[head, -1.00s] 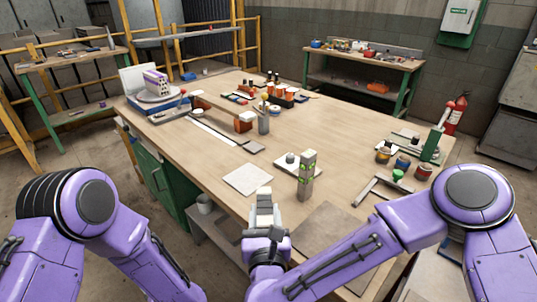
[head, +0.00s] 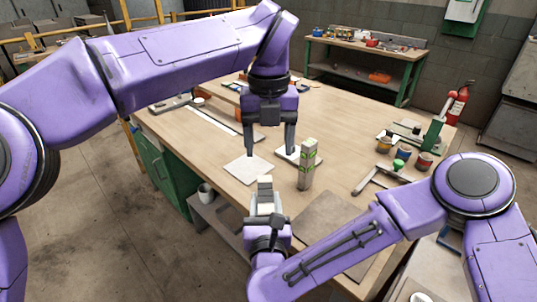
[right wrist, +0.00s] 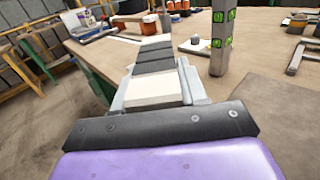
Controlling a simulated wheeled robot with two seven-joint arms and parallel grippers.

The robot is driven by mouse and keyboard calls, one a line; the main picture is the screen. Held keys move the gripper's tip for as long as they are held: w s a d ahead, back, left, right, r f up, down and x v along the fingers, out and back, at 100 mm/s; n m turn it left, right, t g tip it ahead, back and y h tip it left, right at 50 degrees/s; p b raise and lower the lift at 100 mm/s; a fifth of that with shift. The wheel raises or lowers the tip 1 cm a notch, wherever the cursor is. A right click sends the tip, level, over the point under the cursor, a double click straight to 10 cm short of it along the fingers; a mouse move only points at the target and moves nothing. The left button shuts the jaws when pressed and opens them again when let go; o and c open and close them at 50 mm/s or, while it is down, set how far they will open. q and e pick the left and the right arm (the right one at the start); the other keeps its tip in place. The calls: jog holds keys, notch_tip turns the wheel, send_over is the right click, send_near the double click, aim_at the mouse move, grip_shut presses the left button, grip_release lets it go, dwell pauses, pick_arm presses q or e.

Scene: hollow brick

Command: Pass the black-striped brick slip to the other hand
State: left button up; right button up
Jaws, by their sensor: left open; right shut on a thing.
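The black-striped brick slip (right wrist: 155,90) is a pale cream bar crossed by dark bands. In the right wrist view it lies lengthwise between the fingers of my right gripper (right wrist: 157,82), pointing away from the wrist. In the head view the slip (head: 265,183) sticks up from my right gripper (head: 266,202), near the table's front edge. My right gripper is shut on its near part. My left gripper (head: 270,152) is open and empty, fingers pointing down, higher and farther over the table than the slip. The two grippers are apart.
A grey post with green marks (head: 306,165) stands just right of my left gripper. A pale square tile (head: 240,171) lies to the left. A metal square (head: 376,181) and several cans (head: 403,156) are at the right. A grey mat (head: 325,220) lies in front.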

aim_at(269, 192)
pick_arm(q)
notch_tip(269, 192, down, 12)
jog(key=shift+r, duration=0.25)
jog(key=shift+c, duration=0.3)
grip_shut()
pick_arm(e)
jog(key=o, duration=1.3)
jog(key=shift+a, duration=0.1)
